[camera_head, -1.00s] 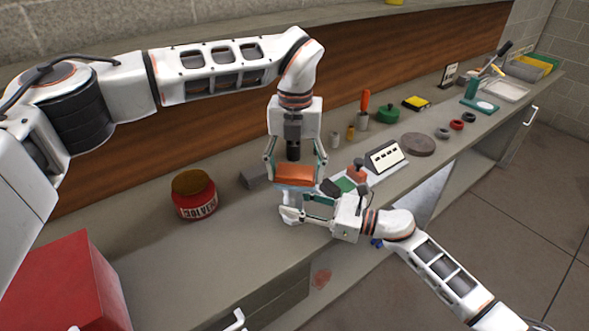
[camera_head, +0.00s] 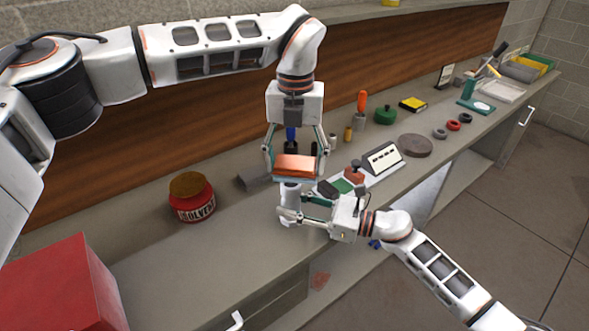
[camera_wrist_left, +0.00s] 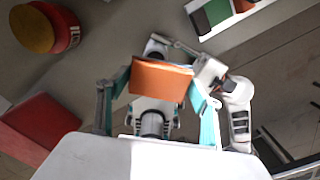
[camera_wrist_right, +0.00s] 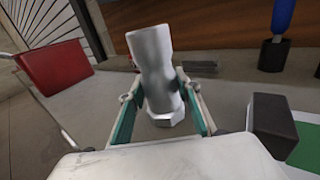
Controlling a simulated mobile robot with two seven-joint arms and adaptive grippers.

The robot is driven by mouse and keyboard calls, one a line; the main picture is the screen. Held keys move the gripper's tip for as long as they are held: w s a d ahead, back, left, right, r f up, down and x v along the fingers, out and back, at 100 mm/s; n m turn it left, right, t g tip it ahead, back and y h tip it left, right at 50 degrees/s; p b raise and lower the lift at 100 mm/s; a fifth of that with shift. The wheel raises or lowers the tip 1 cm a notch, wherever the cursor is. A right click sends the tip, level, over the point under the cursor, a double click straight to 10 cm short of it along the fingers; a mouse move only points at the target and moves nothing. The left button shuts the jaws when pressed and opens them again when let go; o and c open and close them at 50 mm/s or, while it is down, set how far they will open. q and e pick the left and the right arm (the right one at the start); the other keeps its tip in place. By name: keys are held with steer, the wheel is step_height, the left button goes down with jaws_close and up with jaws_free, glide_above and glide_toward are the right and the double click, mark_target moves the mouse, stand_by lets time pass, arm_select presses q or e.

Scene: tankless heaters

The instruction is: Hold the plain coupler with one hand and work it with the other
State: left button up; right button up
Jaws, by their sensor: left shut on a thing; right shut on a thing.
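The plain coupler (camera_wrist_right: 158,72) is a grey metal tube with a hex-like lower end, upright between the fingers of my right gripper (camera_wrist_right: 160,108). In the head view the coupler (camera_head: 290,192) shows just under an orange block, and my right gripper (camera_head: 291,208) is shut on it from the right. My left gripper (camera_head: 296,172) is shut on the orange block (camera_head: 296,163), above the coupler. In the left wrist view the orange block (camera_wrist_left: 160,80) partly covers the coupler's round end (camera_wrist_left: 155,46). The right wrist view does not show the block, so they look apart.
A red solvent jar (camera_head: 193,200) stands left on the grey counter (camera_head: 170,265), with a red box (camera_head: 62,290) nearer. Right of the grippers are a tray with a green patch (camera_head: 342,186), a labelled stand (camera_head: 384,157) and a round grey disc (camera_head: 415,145).

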arm_select(q)
steer(key=shift+r, duration=2.15)
arm_select(e)
steer(key=o, duration=1.4)
steer(key=shift+c, duration=0.2)
steer(key=v, duration=1.2)
